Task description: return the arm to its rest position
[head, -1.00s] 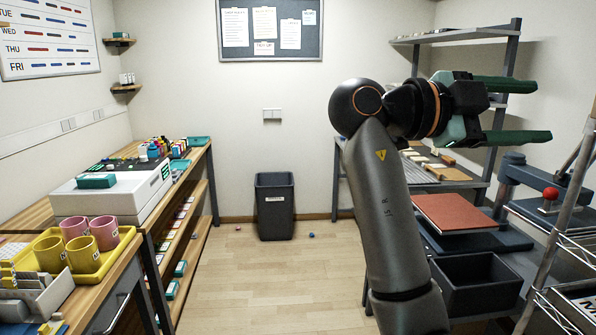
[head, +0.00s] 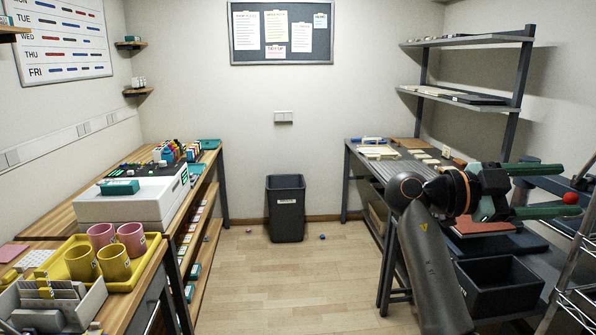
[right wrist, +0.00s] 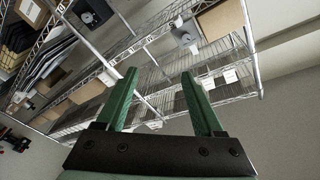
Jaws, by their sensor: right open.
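My right arm comes up from the bottom right of the head view. Its gripper (head: 547,191) points to the right, with two green fingers spread apart and nothing between them. It is in front of the right-hand bench and its press. In the right wrist view the same green fingers (right wrist: 160,95) are apart and empty, with wire shelving behind them. My left arm and gripper are not in view.
A black bin (head: 498,283) and a red-brown pad (head: 478,227) lie near my right arm. A wire rack (head: 577,262) stands at the right edge. On the left, a yellow tray (head: 119,284) holds pink and yellow mugs.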

